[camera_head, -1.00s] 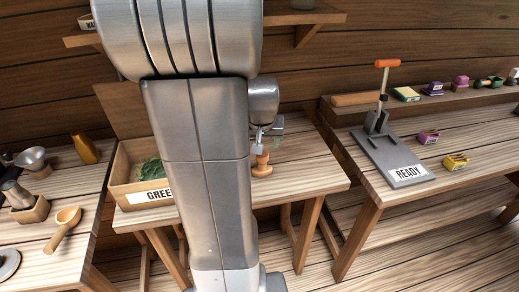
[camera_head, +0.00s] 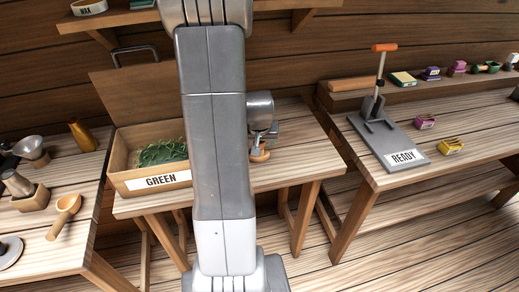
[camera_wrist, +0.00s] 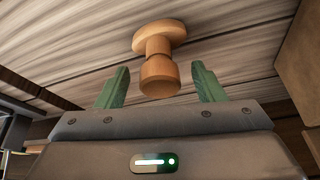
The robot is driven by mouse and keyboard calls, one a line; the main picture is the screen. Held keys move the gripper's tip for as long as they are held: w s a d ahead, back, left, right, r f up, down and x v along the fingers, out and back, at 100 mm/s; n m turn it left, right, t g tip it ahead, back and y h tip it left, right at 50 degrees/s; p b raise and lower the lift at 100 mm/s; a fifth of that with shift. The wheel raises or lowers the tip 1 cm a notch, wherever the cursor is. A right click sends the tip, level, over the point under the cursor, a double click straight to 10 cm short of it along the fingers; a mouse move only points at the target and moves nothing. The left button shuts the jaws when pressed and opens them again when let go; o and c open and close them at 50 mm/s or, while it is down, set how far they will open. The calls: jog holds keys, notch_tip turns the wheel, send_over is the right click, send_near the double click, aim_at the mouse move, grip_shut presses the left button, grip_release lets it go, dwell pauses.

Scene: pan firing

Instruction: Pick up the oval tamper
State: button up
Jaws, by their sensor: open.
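The oval tamper (camera_wrist: 158,60) is a light orange-brown wooden piece with an oval base and a rounded handle. In the wrist view its base rests on the wooden table, and its handle end points toward my gripper. My gripper (camera_wrist: 160,86) is open, with one green finger on each side of the handle and a gap on both sides. In the head view the tamper (camera_head: 259,154) is partly hidden behind my arm, and my gripper (camera_head: 270,135) is mostly hidden there too.
The box labelled GREEN (camera_head: 121,160), holding green leaves, stands left of my arm on the same table. A grey press with a READY label (camera_head: 393,141) is on the right table. A wooden scoop (camera_head: 66,208) and metal cups are on the left table.

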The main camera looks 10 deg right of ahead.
jog(key=shift+x, duration=1.5)
jog(key=shift+w, duration=0.1)
jog(key=shift+c, duration=0.2)
grip_shut()
